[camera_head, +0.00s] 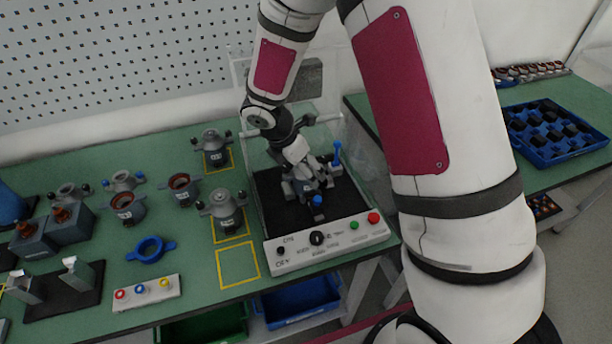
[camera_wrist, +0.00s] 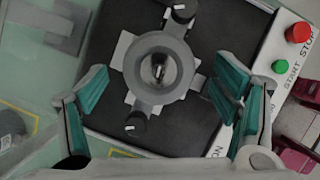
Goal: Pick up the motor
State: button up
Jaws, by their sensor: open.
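A grey round motor (camera_wrist: 155,68) with a shaft at its centre and black knobs on two sides sits on the black bed (camera_wrist: 105,45) of the test station. My gripper (camera_wrist: 160,85) is open, with one teal-padded finger to the left of the motor and the other to the right. The pads look apart from the motor. In the head view my gripper (camera_head: 305,180) is over the station's black bed (camera_head: 273,205), and the motor there is largely hidden by it. Two similar motors stand on the bench, one at the back (camera_head: 214,148) and one nearer (camera_head: 226,212).
The station's front panel (camera_head: 330,247) carries a black knob and green and red buttons. Clear panels stand around the station. An empty yellow-outlined square (camera_head: 238,267) lies left of it. More motor parts (camera_head: 125,207) and a blue ring (camera_head: 151,249) lie farther left.

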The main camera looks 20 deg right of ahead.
jog(key=shift+x, duration=1.45)
jog(key=shift+c, duration=0.2)
grip_shut()
jog(key=shift+r, duration=0.25)
